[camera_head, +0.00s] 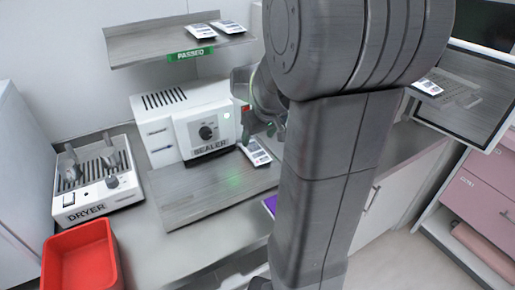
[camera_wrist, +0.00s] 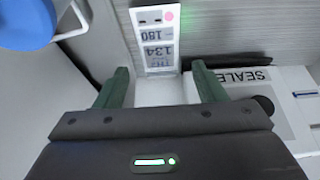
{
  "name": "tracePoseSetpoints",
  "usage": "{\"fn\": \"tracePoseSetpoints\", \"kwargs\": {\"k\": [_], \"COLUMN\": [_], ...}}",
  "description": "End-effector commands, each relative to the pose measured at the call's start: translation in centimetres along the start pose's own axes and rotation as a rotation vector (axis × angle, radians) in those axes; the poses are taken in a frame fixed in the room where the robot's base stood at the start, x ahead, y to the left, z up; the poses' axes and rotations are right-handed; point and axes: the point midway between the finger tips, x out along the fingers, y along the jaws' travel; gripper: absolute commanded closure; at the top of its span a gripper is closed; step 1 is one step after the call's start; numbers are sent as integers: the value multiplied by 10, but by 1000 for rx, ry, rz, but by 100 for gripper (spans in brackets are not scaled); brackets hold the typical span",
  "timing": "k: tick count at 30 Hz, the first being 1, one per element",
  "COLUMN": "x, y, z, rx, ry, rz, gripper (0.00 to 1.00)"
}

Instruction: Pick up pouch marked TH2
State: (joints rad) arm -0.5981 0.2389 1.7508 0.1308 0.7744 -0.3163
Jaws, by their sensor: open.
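A white pouch (camera_head: 255,152) lies at the right end of the grey board in front of the sealer. In the wrist view the pouch (camera_wrist: 152,20) shows a pink dot and upside-down print with 180, 134 and a line that looks like TH2. My gripper (camera_wrist: 160,72) is open, with one green finger on each side of the pouch's near end and gaps between them. In the head view my gripper (camera_head: 270,130) is just above and behind the pouch, partly hidden by my arm. I cannot tell its exact height above it.
The sealer (camera_head: 183,122) stands close beside my gripper. A shelf marked PASSED (camera_head: 150,45) holds two pouches (camera_head: 201,31). Another pouch (camera_head: 428,87) lies at the right. A dryer (camera_head: 97,180) and a red bin (camera_head: 80,258) stand left. The board (camera_head: 200,200) has free room.

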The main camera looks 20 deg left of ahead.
Motion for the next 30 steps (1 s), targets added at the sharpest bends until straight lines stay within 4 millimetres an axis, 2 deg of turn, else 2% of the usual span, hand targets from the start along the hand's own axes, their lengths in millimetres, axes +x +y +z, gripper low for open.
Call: {"fn": "tracePoseSetpoints", "kwargs": {"k": [3, 10, 19, 29, 30], "x": [13, 27, 63, 69, 69], "y": [0, 0, 1, 1, 1], "z": [0, -1, -4, -4, -4], "rx": [0, 0, 1, 1, 1], "ry": [-1, -2, -2, 1, 1], "rz": [0, -1, 0, 1, 1], "gripper": [36, 36, 36, 36, 44]}}
